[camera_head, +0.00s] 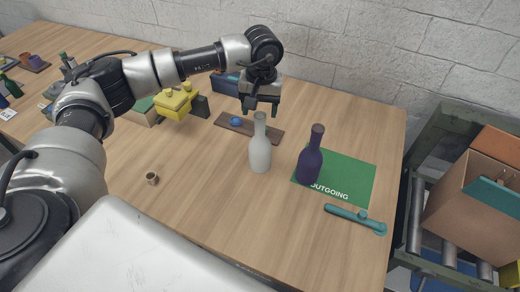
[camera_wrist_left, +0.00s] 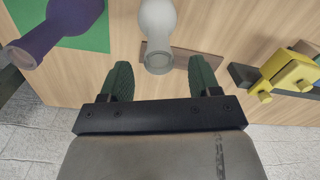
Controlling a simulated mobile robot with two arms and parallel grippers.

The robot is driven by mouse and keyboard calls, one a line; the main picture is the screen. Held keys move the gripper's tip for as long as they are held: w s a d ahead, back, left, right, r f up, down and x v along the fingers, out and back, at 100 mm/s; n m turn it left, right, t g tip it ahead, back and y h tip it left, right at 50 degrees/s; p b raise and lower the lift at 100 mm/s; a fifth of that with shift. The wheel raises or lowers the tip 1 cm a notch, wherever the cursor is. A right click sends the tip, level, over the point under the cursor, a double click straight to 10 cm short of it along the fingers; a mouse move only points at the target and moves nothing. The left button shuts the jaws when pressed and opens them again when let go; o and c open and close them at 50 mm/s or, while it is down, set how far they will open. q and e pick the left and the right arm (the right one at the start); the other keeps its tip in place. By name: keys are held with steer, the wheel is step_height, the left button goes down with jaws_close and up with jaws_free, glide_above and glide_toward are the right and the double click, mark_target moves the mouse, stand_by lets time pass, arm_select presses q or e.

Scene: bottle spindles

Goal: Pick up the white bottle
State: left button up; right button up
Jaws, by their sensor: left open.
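The white bottle (camera_head: 260,152) stands upright on the wooden table, just left of the purple bottle. My left gripper (camera_head: 261,108) is open, with its fingers pointing down close to the bottle's neck in the head view. In the left wrist view, the white bottle (camera_wrist_left: 158,25) has its mouth toward the gap between the open fingers of the left gripper (camera_wrist_left: 158,82). The gripper is empty, and the bottle's mouth lies a little beyond the fingertips. My right gripper does not show.
A purple bottle (camera_head: 310,155) stands on the green OUTGOING mat (camera_head: 352,176). A teal tool (camera_head: 355,219) lies in front of it. A yellow object (camera_head: 176,103) and a small cup (camera_head: 152,178) are at left.

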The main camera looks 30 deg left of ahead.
arm_select(q)
steer(key=p, duration=0.1)
glide_above(260, 143)
steer(key=w+a, duration=0.1)
steer(key=w, duration=0.1)
step_height(260, 143, down, 4)
steer(key=shift+s+f, duration=0.1)
steer(key=shift+s, duration=0.05)
jaws_close()
